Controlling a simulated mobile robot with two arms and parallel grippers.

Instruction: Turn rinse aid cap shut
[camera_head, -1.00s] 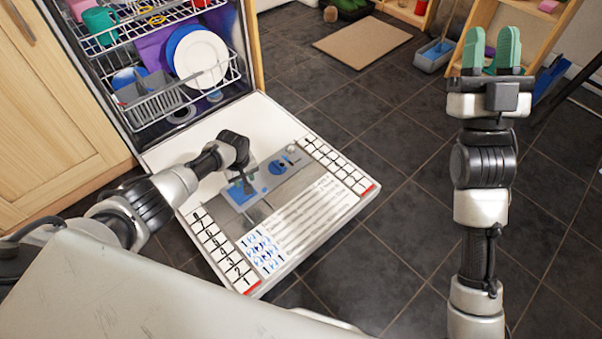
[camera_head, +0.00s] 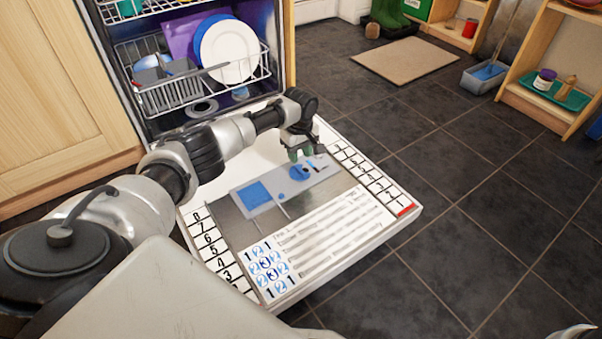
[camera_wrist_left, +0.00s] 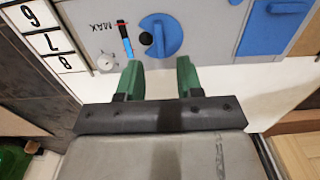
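The rinse aid cap (camera_head: 300,172) is a round blue knob with a raised grip bar. It sits on the grey dispenser panel (camera_head: 277,202) on the inner face of the lowered dishwasher door. In the left wrist view the cap (camera_wrist_left: 166,36) shows just beyond the green fingertips, near a "MAX" mark. My left gripper (camera_head: 301,154) is above the door beside the cap. Its fingers (camera_wrist_left: 159,66) are apart with nothing between them, and the cap is centred roughly ahead of the gap. I cannot tell how far the cap is turned.
A blue square lid (camera_head: 255,194) lies on the same panel, left of the cap. Numbered white tiles (camera_head: 209,243) run along the door's sides. The dishwasher rack (camera_head: 173,94) with plates stands behind. Dark floor (camera_head: 460,215) is clear to the right.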

